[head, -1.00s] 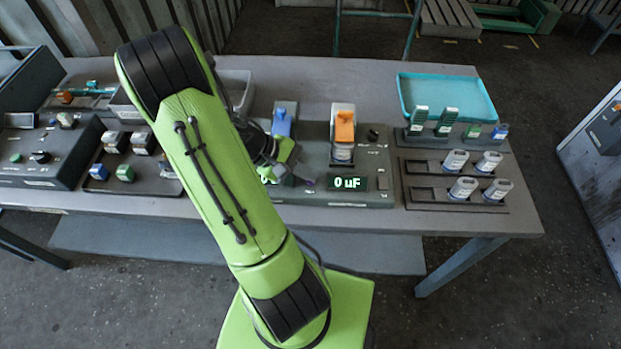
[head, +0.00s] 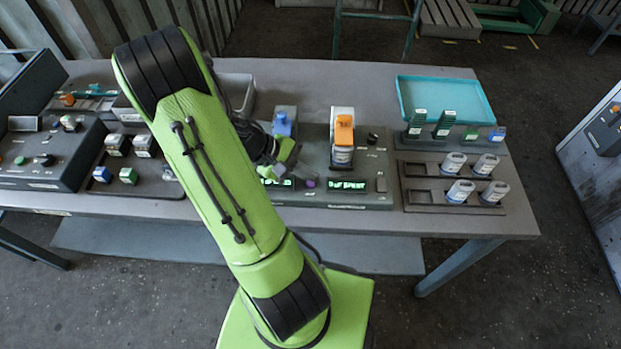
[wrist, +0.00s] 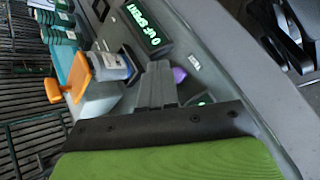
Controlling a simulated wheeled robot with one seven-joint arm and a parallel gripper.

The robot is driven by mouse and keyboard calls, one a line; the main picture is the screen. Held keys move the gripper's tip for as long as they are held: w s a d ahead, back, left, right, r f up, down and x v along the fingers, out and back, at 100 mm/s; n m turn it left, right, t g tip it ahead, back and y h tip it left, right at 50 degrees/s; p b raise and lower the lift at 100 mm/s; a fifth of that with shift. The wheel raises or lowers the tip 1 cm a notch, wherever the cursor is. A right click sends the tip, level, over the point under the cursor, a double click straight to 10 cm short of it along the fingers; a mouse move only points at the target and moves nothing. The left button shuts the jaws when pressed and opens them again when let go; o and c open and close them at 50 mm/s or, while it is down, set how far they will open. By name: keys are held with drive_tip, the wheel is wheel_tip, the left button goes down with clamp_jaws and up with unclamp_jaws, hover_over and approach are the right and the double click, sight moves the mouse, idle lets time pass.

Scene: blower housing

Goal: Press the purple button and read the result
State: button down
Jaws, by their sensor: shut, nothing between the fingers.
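The purple button (head: 309,183) is on the front of the grey tester (head: 352,200), left of its lit display (head: 348,185). In the wrist view the purple button (wrist: 179,75) shows just beside the fingertips, apparently clear of them. My gripper (head: 287,164) is shut and empty, above and left of the button. Its closed fingers show in the wrist view (wrist: 157,82). The display in the wrist view (wrist: 145,28) carries green text that appears to read "0 uF SPENT". An orange-topped part (head: 343,135) stands in the tester.
A second lit display (head: 275,183) is partly hidden by my gripper. A blue-topped part (head: 283,122) stands behind the gripper. Racks of grey-white parts (head: 452,192) and a teal tray (head: 447,98) are at right. Another control box (head: 45,150) is at left.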

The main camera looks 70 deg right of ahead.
sight(306, 183)
wheel_tip(306, 183, up, 5)
drive_tip(key=p, duration=0.5)
drive_tip(key=shift+f, duration=0.1)
idle(0.4)
